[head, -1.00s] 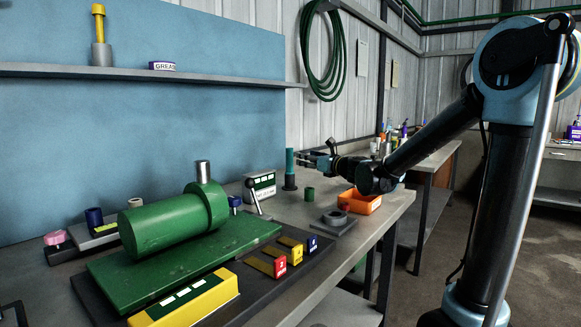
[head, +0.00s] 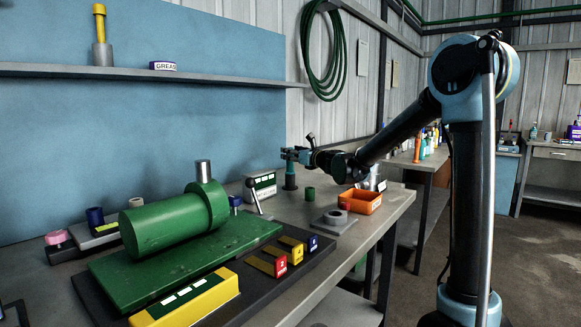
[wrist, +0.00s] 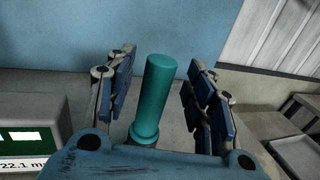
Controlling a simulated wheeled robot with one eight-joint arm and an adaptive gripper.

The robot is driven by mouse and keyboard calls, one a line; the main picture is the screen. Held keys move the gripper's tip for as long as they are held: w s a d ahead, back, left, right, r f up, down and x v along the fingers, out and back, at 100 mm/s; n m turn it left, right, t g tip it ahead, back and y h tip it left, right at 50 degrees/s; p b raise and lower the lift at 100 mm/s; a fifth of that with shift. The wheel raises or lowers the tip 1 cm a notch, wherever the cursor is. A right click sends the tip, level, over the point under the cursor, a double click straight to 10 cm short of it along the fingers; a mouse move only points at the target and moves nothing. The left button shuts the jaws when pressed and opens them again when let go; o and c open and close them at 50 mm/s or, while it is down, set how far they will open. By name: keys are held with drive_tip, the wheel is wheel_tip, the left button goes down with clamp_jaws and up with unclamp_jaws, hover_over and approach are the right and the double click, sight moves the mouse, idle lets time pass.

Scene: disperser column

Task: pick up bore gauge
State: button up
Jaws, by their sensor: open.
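A teal upright cylinder with a wider collar near its foot, which looks like the bore gauge (head: 290,180), stands on the bench near the blue back panel. In the wrist view the same teal cylinder (wrist: 158,92) stands between the two blue-padded fingers, with a visible gap on each side. My gripper (head: 290,154) is open at its upper part, and its fingers (wrist: 160,85) straddle it. The top of the cylinder is partly hidden by my gripper in the head view.
A box with a display (head: 261,186) stands left of the cylinder; it shows in the wrist view (wrist: 30,130). A small green cup (head: 310,193), an orange bin (head: 360,203) and a grey ring on a plate (head: 334,218) are to the right. A green motor-like body (head: 165,222) fills the front left.

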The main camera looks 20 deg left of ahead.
drive_tip(key=shift+x, duration=0.8)
drive_tip(key=c, duration=1.2)
drive_tip(key=shift+o, duration=0.2)
wheel_tip(320, 180, up, 10)
drive_tip(key=shift+f, duration=0.1)
